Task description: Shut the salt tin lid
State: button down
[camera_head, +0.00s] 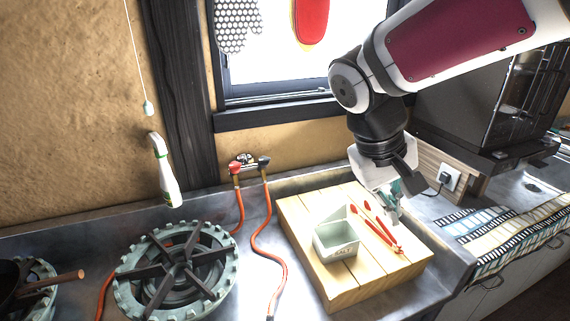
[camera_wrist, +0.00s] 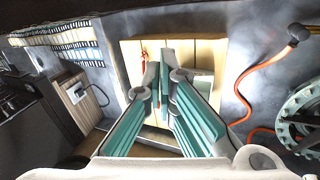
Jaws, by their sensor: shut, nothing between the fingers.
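The pale green salt tin (camera_head: 337,249) stands on a wooden board (camera_head: 300,220), its lid (camera_head: 333,216) raised at the back and its inside showing. My gripper (camera_head: 396,215) is shut and empty above the right part of the board, to the right of the tin and apart from it. In the wrist view my gripper's teal fingers (camera_wrist: 165,70) are together. There the tin (camera_wrist: 204,82) is partly hidden behind the right finger.
Red-handled tongs (camera_head: 378,228) lie on the board between the tin and my gripper. A round burner (camera_head: 178,268), orange hoses (camera_head: 256,240) and a spray bottle (camera_head: 163,170) are to the left. A patterned cloth (camera_head: 510,240) lies to the right.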

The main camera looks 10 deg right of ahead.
jog(key=w+a+f+n+h+b, duration=0.1)
jog(key=w+a+f+h, duration=0.2)
jog(key=w, duration=0.4)
jog(key=w+a+f+n+h+b, duration=0.1)
jog(key=w+f+h, duration=0.1)
jog(key=w+f, duration=0.35)
jog(key=n+t+h+b, duration=0.3)
jog(key=n+t+h, duration=0.2)
jog(key=t, duration=0.3)
send_near(327, 206)
jog(key=w+a, duration=0.4)
jog(key=w, duration=0.4)
jog(key=w+d+p, duration=0.1)
jog(key=d+p, duration=0.1)
jog(key=d, duration=0.7)
jog(key=shift+w, duration=0.3)
